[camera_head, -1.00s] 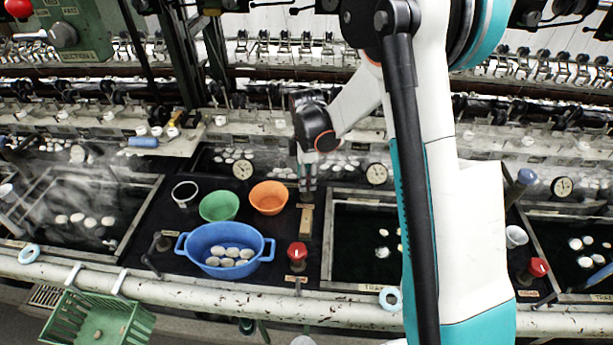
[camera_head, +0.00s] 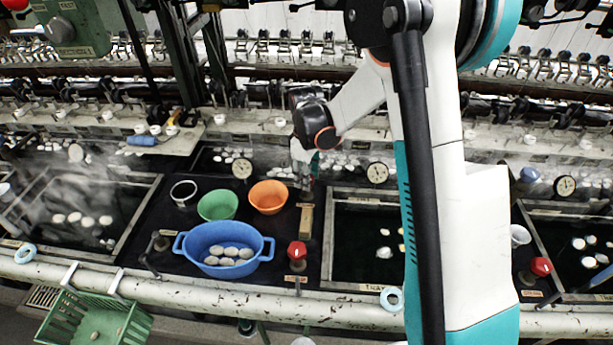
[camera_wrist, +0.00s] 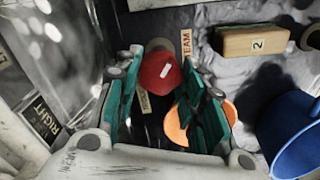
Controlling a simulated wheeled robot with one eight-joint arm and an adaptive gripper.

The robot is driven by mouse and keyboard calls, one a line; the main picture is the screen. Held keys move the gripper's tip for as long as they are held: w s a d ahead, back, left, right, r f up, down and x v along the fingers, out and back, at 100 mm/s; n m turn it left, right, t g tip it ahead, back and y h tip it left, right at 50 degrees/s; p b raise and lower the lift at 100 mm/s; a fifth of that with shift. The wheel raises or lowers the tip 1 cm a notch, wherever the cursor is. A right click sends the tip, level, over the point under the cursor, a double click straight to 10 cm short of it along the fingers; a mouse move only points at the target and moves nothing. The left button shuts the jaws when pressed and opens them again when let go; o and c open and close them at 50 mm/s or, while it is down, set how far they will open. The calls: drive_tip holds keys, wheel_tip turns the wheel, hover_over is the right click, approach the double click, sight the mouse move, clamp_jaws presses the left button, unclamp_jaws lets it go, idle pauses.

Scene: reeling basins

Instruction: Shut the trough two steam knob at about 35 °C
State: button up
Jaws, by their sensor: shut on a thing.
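A red steam knob (camera_wrist: 160,76) with a white mark shows in the wrist view, beside a STEAM label (camera_wrist: 186,44). My gripper (camera_wrist: 161,62) has its teal fingers on either side of the knob and is shut on it. In the head view my gripper (camera_head: 304,184) reaches down behind a wooden block (camera_head: 305,220); the knob is hidden there. The block carries a 2 in the wrist view (camera_wrist: 257,41). A dial gauge (camera_head: 377,173) stands to the right, at the back of a dark trough (camera_head: 327,240) with a few pale cocoons. Its reading is too small to tell.
A blue tub (camera_head: 184,246) with several cocoons, a green bowl (camera_head: 218,206) and an orange bowl (camera_head: 268,197) stand left of my gripper. Another red knob (camera_head: 297,250) is in front of the block. Steam rises over the left trough (camera_head: 130,222).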

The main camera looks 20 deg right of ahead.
drive_tip(key=shift+m, duration=1.1)
drive_tip(key=o, duration=1)
drive_tip(key=shift+o, duration=0.2)
drive_tip(key=shift+r, duration=0.1)
wheel_tip(320, 180, up, 12)
